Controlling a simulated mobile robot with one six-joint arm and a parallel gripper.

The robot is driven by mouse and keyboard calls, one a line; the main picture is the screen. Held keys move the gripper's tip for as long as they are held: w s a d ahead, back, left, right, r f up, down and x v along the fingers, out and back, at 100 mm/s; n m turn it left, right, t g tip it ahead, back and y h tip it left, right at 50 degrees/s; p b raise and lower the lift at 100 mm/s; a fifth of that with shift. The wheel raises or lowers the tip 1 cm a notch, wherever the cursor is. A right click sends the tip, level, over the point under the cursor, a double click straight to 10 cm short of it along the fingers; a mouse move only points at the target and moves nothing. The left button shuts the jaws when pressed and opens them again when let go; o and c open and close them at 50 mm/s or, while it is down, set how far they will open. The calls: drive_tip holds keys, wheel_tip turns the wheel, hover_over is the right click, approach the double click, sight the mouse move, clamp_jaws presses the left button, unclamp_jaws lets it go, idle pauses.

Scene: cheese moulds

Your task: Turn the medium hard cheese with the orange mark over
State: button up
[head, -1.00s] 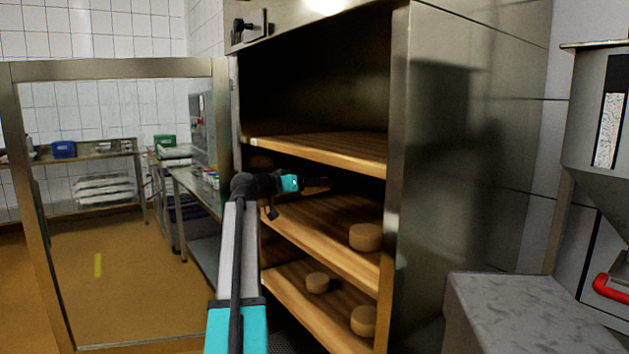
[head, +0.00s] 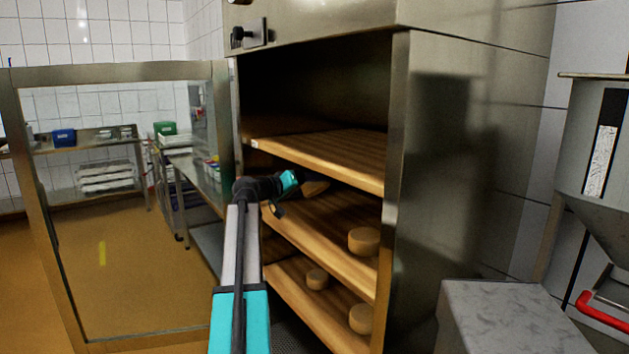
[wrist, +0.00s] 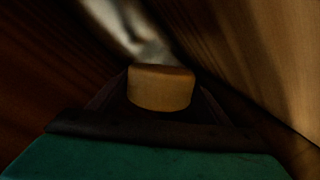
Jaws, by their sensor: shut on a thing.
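A round pale-brown cheese (wrist: 160,88) sits between the two fingers of my gripper (wrist: 158,100) in the wrist view. My gripper is shut on it. In the head view the held cheese (head: 315,187) shows at the tip of my gripper (head: 302,184), between the upper and middle wooden shelves of the steel cabinet. It looks tilted and clear of the middle shelf. No orange mark can be made out on it.
Another cheese (head: 364,241) lies on the middle shelf (head: 325,231). Two cheeses, one of them small (head: 317,279) and one nearer (head: 361,318), lie on the lower shelf (head: 305,306). The upper shelf (head: 325,157) is close above my gripper. The glass door (head: 110,210) stands open at left.

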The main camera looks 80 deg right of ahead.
drive_tip(key=shift+r+n+p, duration=0.3)
drive_tip(key=shift+n+p, duration=0.1)
drive_tip(key=shift+p, duration=0.25)
drive_tip(key=shift+p, duration=0.35)
drive_tip(key=n+p, duration=0.1)
drive_tip(key=p, duration=0.1)
drive_tip(key=f+n+p, duration=0.1)
drive_tip(key=n+p, duration=0.1)
drive_tip(key=p, duration=0.1)
drive_tip(key=shift+f+n, duration=0.15)
drive_tip(key=shift+n, duration=0.15)
wheel_tip(320, 180, down, 2)
drive_tip(key=n+p, duration=0.5)
drive_tip(key=p, duration=0.4)
drive_tip(key=shift+n+p, duration=0.4)
drive_tip(key=n+p, duration=0.3)
drive_tip(key=p, duration=0.4)
drive_tip(key=shift+n+p, duration=0.4)
